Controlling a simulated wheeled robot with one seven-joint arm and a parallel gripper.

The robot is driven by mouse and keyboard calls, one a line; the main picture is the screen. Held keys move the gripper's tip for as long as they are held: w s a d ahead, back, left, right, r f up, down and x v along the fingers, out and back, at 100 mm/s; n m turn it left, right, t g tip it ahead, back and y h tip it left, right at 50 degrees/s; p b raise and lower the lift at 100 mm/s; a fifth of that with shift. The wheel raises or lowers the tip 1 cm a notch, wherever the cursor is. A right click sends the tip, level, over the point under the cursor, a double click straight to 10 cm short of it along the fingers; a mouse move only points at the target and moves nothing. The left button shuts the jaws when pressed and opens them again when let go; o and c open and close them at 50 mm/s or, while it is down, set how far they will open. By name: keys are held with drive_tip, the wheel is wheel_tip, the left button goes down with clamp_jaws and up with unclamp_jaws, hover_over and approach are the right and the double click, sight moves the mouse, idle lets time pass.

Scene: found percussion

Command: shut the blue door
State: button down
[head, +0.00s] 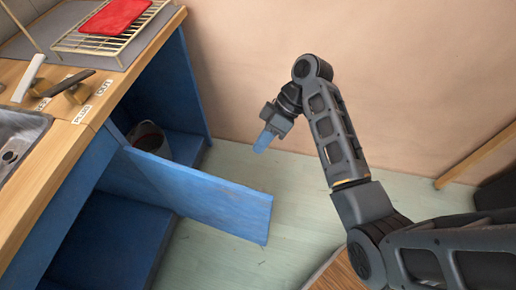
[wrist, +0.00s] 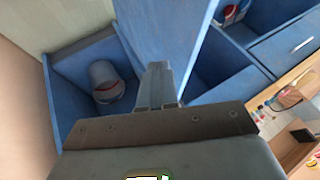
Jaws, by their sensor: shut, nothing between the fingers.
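The blue door (head: 215,200) stands open, swung out from the blue cabinet (head: 175,95) below the wooden counter. In the head view my gripper (head: 263,143) is on the far side of the door, apart from it, above the pale green floor. Its fingers are shut and empty. In the wrist view my gripper (wrist: 158,82) is seen against the blue door (wrist: 163,30) and the open compartments. Whether the fingertips touch the door cannot be told there.
A grey bucket (head: 150,140) stands inside the open compartment; it also shows in the wrist view (wrist: 105,80). The counter (head: 75,125) holds a sink (head: 15,135), taps and a wire rack (head: 110,40) with a red cloth-like item. Floor beyond the door is clear.

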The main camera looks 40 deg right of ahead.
drive_tip(key=s+a+f+p, duration=0.1)
drive_tip(key=a+f, duration=0.5)
drive_tip(key=a, duration=0.2)
drive_tip(key=shift+s, duration=0.1)
